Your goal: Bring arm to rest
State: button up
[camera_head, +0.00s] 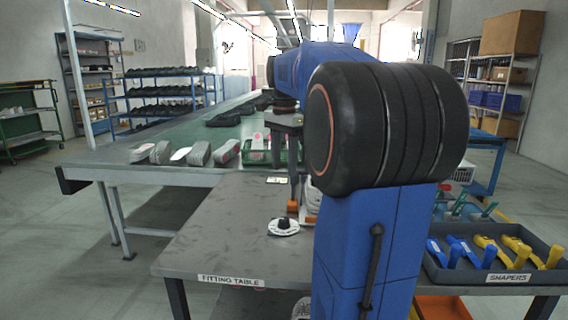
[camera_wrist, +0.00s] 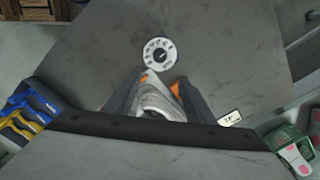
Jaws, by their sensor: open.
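My gripper (camera_head: 293,206) hangs pointing down over the fitting table (camera_head: 215,225), partly hidden by my own blue arm. In the wrist view its two dark, orange-tipped fingers (camera_wrist: 159,85) stand apart. A grey-white shoe (camera_wrist: 158,106) shows between and below the fingers; I cannot tell whether they touch it. In the head view only a pale edge of it (camera_head: 311,200) shows beside my arm.
A round dial (camera_head: 284,226) lies on the table near the gripper. A tray of blue and yellow shapers (camera_head: 497,277) stands at right. Behind, a green conveyor (camera_head: 180,147) carries several shoes and a green basket (camera_head: 256,158). The table's left part is clear.

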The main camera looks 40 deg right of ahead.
dwell(0.3)
jog(key=s+a+f+n+t, duration=0.1)
jog(key=s+a+f+n, duration=0.35)
jog(key=a, duration=0.35)
jog(key=s+a+f+n+t, duration=0.1)
jog(key=s+a+f+n, duration=0.35)
jog(key=a, duration=0.45)
jog(key=s+a+f+n+t, duration=0.2)
jog(key=s+a+f+n, duration=0.7)
jog(key=f, duration=0.3)
jog(key=shift+s+n+t, duration=0.25)
jog(key=shift+n+t, duration=0.15)
